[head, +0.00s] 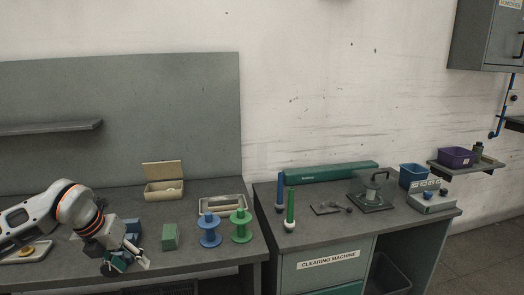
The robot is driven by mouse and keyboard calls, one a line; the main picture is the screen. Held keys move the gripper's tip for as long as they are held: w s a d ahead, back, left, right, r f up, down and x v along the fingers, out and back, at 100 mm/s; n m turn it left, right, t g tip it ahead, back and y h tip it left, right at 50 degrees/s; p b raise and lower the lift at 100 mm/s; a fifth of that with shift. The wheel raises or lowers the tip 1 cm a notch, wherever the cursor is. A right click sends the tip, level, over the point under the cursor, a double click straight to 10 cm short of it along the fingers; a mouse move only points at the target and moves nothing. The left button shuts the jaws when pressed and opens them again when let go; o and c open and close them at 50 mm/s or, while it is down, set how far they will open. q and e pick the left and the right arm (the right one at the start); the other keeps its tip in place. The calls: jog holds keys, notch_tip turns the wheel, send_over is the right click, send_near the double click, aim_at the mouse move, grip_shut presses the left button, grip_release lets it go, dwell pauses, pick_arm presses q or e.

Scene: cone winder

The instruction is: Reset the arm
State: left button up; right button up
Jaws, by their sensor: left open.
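My left arm comes in from the left over the left bench. My left gripper (126,264) hangs near the bench's front edge, its fingers pointing down and to the right. It is open, and I see nothing held in it. A small blue item (132,228) is close behind it, partly hidden by the gripper. My right arm and right gripper are not in view.
A green block (170,237), a blue spool (209,231) and a green spool (241,226) stand right of the gripper. Behind them are an open box (164,190) and a tray (222,204). The clearing machine bench (330,222) stands to the right.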

pick_arm(q)
jog(key=s+d+f+m+g+h, duration=0.1)
jog(key=s+d+f+h, duration=0.15)
jog(key=d, duration=0.55)
jog(key=s+d+f+h, duration=0.1)
jog(key=s+d+h, duration=0.15)
jog(key=d, duration=0.45)
jog(key=s+d+f+m+g+h, duration=0.15)
jog(key=d+h, duration=0.25)
jog(key=d, duration=0.4)
jog(key=s+d+r+n+t+h, duration=0.2)
jog(key=d+r+n+t+h, duration=0.35)
jog(key=d+n, duration=0.35)
jog(key=a+f+n+t+y, duration=0.8)
jog(key=f+n, duration=0.3)
jog(key=n, duration=0.4)
jog(key=s+a+f+n+g+y, duration=0.2)
jog(key=s+f+n, duration=0.2)
jog(key=s+f, duration=0.2)
jog(key=s+a+f+n+g+y, duration=0.2)
jog(key=s+f, duration=0.5)
jog(key=f, duration=0.4)
jog(key=shift+s+a+f+n+y, duration=0.25)
jog(key=shift+n+y, duration=0.5)
jog(key=shift+n, duration=0.5)
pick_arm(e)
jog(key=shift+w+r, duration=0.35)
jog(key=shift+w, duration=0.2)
